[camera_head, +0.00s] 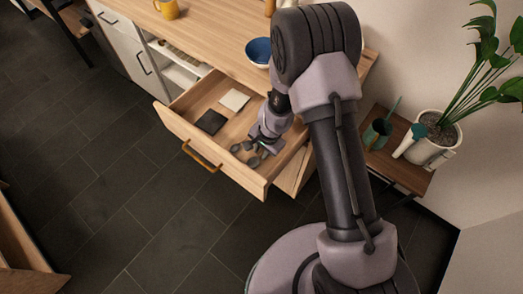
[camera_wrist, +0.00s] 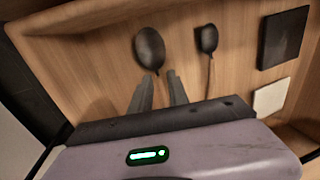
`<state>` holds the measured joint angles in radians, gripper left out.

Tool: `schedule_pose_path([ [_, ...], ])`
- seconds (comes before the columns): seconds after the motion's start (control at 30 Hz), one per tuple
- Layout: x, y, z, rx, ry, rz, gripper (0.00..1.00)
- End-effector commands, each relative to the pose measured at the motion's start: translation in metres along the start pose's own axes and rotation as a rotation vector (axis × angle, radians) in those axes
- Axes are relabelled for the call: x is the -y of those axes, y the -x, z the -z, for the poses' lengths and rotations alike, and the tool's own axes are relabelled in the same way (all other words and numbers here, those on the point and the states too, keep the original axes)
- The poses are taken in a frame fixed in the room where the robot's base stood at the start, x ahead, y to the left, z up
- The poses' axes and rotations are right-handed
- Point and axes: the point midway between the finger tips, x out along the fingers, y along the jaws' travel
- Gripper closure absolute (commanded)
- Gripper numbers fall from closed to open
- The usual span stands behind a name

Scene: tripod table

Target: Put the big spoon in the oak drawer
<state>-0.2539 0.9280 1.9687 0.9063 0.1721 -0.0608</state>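The oak drawer (camera_head: 180,125) is pulled out below the wooden counter. A big dark spoon (camera_wrist: 150,48) is inside it, with its oval bowl just beyond my fingertips in the wrist view. A smaller dark spoon (camera_wrist: 207,40) with a paler handle lies to its right. Small grey spoon bowls (camera_head: 235,148) also show in the head view. My gripper (camera_wrist: 160,76) is low in the drawer, near its front. Its two fingers are apart, on either side of the line of the big spoon's handle. The handle is mostly hidden, and I see no clear finger contact.
A blue bowl (camera_head: 258,51) and a yellow mug (camera_head: 168,9) stand on the counter. A potted plant (camera_head: 440,140) is at right.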

Motion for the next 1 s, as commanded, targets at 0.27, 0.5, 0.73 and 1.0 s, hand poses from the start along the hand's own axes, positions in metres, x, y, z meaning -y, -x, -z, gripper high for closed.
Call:
schedule_pose_path([
  [0.27,0.001,0.031,0.0,0.001,0.0,-0.002,0.71],
  [0.5,0.001,0.1,0.0,0.001,0.0,-0.001,0.71],
  [0.73,0.0,0.124,0.0,0.001,0.0,-0.002,0.71],
  [1.0,0.021,0.218,0.007,-0.029,0.058,0.099,0.71],
])
